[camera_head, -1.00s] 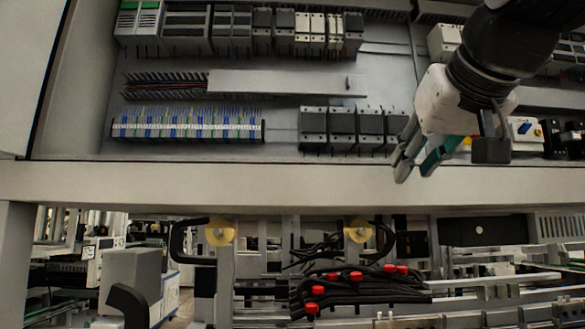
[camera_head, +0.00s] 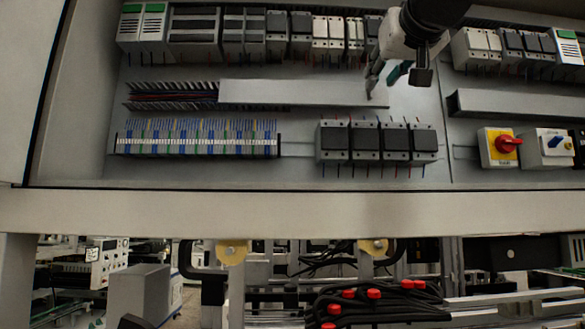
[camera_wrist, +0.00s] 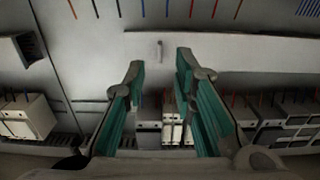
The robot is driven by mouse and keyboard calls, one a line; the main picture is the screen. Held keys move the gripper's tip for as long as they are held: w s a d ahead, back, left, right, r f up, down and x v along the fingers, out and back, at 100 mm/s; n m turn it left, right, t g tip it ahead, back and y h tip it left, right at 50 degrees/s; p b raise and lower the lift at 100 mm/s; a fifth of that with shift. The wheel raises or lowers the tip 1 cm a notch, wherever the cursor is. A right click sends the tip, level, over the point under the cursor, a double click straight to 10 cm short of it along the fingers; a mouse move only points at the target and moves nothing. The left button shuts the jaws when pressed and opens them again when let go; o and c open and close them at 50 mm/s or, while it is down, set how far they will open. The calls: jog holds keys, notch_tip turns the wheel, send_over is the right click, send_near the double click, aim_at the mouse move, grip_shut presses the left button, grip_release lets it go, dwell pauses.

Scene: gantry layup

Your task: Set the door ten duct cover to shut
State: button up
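The duct cover (camera_head: 290,93) is a long plain grey strip lying along a wiring duct in the cabinet. Left of it the duct (camera_head: 170,94) is uncovered, showing slotted sides and dark and red wires. In the wrist view the cover (camera_wrist: 235,48) crosses the upper part, and a small upright handle (camera_wrist: 159,50) stands on it near its end. My gripper (camera_head: 381,89) is at the cover's right end. In the wrist view my gripper (camera_wrist: 160,64) is open and empty, with the handle between and just beyond the fingertips. I cannot tell any contact.
Grey modules (camera_head: 376,142) and a terminal row (camera_head: 195,140) sit below the duct; more modules (camera_head: 195,30) stand above. A red rotary switch (camera_head: 507,144) is at right. The cabinet's front ledge (camera_head: 290,212) runs below. Bare panel lies right of the cover.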

jog(key=shift+w+p, duration=0.4)
jog(key=shift+w, duration=2.4)
grip_shut()
